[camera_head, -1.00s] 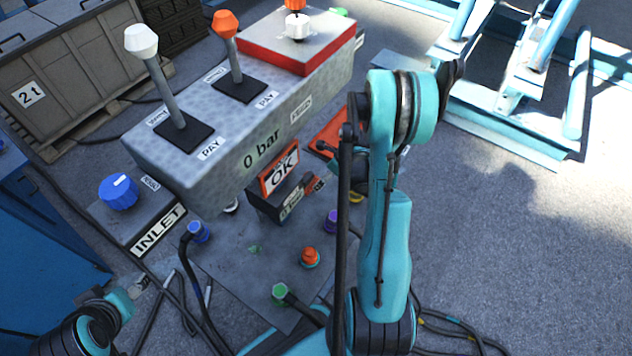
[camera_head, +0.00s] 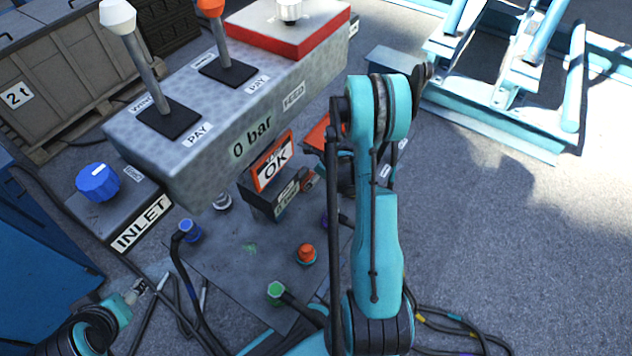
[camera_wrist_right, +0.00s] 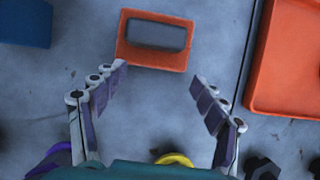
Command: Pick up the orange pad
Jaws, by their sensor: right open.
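In the right wrist view an orange rectangular piece with a dark grey block in its middle (camera_wrist_right: 128,50) lies just beyond the fingertips. A larger orange piece with a raised edge (camera_wrist_right: 285,65) is at the right; I cannot tell for certain which is the orange pad. My right gripper (camera_wrist_right: 160,80) is open and empty, its fingers on either side below the smaller piece, not touching it. In the head view an orange surface (camera_head: 318,136) shows partly behind my right arm, which hides the right gripper. My left gripper (camera_head: 137,291) is at the lower left, too small to read.
The grey lever console (camera_head: 250,105) stands left of my right arm, with the OK display (camera_head: 276,161) below it. Coloured couplings, including an orange one (camera_head: 306,254) and a green one (camera_head: 277,291), stand on the floor plate. Hoses lie around it. Open floor is at the right.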

